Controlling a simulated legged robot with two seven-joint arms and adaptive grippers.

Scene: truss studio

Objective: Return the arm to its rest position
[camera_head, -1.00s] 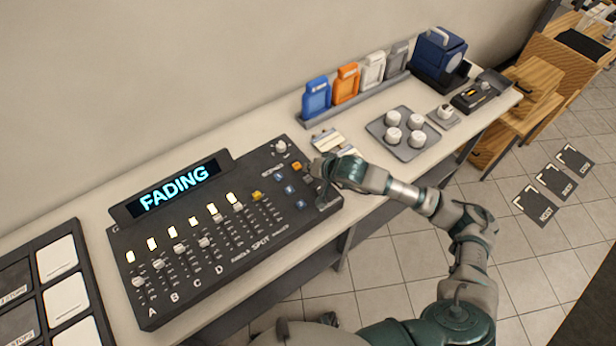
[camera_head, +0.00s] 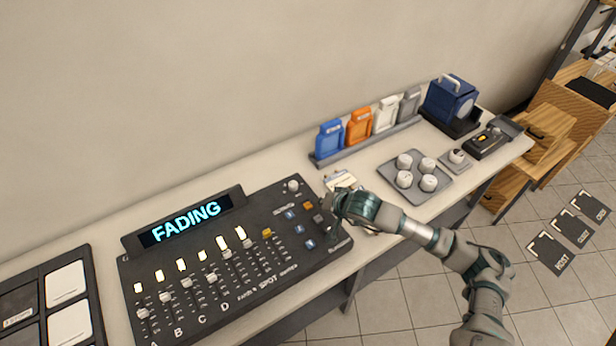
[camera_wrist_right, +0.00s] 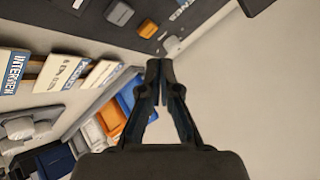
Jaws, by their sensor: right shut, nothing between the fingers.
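My right arm (camera_head: 425,235) comes in from the lower right and reaches over the bench to the right end of the lighting console (camera_head: 245,262). My right gripper (camera_head: 338,226) is over the console's right edge, beside its small buttons. In the right wrist view my right gripper (camera_wrist_right: 159,66) has its fingertips together with nothing between them, and the console (camera_wrist_right: 145,20) shows at the top. I cannot tell whether the fingers touch the console. The console display (camera_head: 185,222) reads "FADING", and several faders are lit. My left gripper is not in view.
Blue, orange, white and grey holders (camera_head: 360,125) stand in a rail at the back. A tray of white knobs (camera_head: 415,180) and a dark blue lamp-like box (camera_head: 450,100) are to the right. Label cards (camera_wrist_right: 60,72) lie near the gripper.

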